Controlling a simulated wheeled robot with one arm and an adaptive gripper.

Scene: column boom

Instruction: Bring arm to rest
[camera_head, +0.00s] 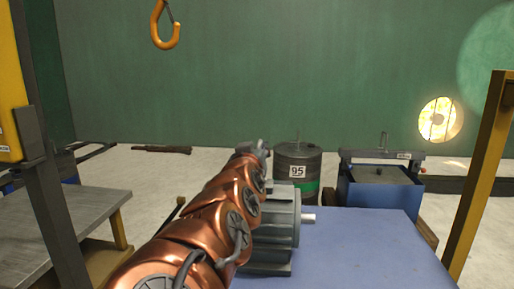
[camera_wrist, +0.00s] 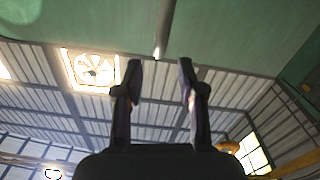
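My copper-coloured arm reaches forward from the bottom of the head view, over the left part of a blue-topped table. My gripper (camera_head: 258,148) is at its far end, small and partly hidden behind the arm links. In the wrist view my gripper (camera_wrist: 161,78) shows two dark fingers standing well apart, with nothing between them. The wrist camera looks at the green wall and the ribbed ceiling, so the gripper seems to be tilted upward.
A grey motor (camera_head: 270,236) stands on the blue table (camera_head: 355,245), right beside my arm in the picture. A drum marked 95 (camera_head: 298,168) and a blue box (camera_head: 380,196) stand behind. A grey bench (camera_head: 75,218) is left. An orange hook (camera_head: 165,32) hangs above. A yellow post (camera_head: 480,175) stands right.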

